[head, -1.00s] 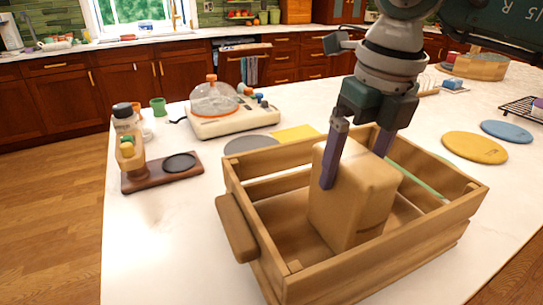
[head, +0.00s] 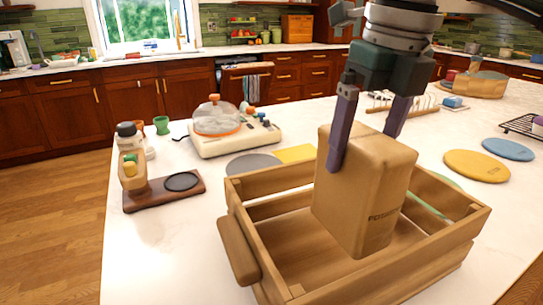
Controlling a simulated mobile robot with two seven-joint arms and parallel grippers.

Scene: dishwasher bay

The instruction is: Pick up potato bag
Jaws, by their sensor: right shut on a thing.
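The potato bag (head: 362,195) is a tan, block-shaped bag with dark lettering low on one face. My right gripper (head: 370,135) comes down from above and is shut on the bag's upper part, one purple finger on each side. The bag is held slightly tilted, its top above the rim of the wooden crate (head: 255,235) and its lower part still within the crate's outline. Whether its bottom clears the crate floor is hard to tell, but it appears raised. My left gripper is not in view.
The crate stands on a white counter. Left of it are a dark wooden tray (head: 166,190) with bottles and a white appliance with a clear dome (head: 235,132). Yellow (head: 476,166) and blue (head: 508,149) round boards lie at the right. The counter's left front is clear.

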